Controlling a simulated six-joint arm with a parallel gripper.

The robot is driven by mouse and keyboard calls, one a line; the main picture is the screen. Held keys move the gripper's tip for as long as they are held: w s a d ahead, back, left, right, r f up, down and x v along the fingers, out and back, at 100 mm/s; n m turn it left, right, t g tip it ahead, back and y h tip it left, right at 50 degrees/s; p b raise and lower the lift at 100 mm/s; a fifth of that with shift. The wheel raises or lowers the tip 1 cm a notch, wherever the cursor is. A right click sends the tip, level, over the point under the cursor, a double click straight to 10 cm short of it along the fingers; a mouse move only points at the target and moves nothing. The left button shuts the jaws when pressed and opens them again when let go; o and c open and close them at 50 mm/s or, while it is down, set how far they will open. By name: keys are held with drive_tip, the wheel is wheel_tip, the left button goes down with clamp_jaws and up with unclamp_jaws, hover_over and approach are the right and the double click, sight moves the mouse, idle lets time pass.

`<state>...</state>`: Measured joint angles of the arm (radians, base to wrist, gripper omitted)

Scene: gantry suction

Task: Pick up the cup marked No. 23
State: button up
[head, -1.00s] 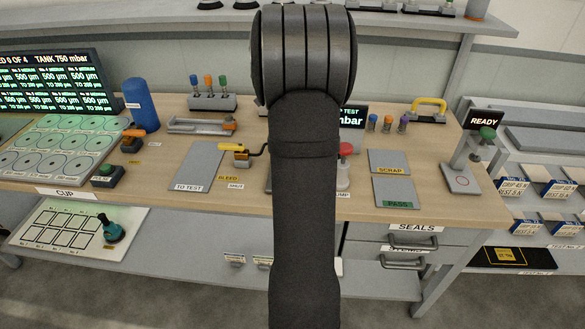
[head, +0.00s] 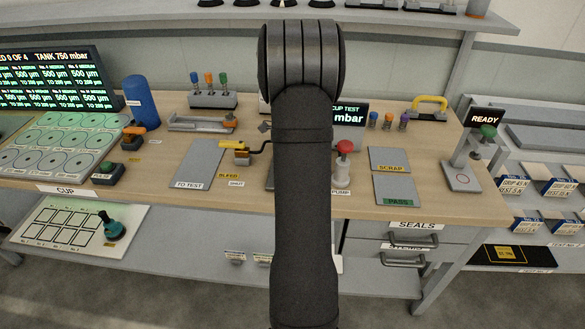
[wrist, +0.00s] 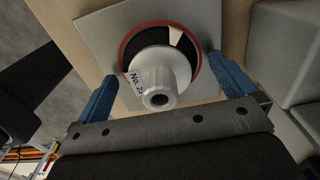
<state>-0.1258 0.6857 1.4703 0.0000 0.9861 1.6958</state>
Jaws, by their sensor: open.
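In the wrist view, a cup (wrist: 161,72) with a white hexagonal fitting stands on a grey plate (wrist: 97,30). Its round base is black with a red rim and a pale patch. Its label reads "No. 2" and a cut-off digit, so I cannot read the full number. My gripper (wrist: 162,68) is open, with one blue finger on each side of the cup. The fingers look apart from the fitting; contact with the rim is unclear. In the head view my own arm hides the cup and most of the gripper.
In the head view, a red-topped pump button (head: 343,163) stands right of my arm, near the SCRAP plate (head: 389,160) and PASS plate (head: 396,189). A yellow-handled bleed valve (head: 238,152) is close on the left. The TO TEST plate (head: 191,165) is bare.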

drive_tip(key=c, duration=1.2)
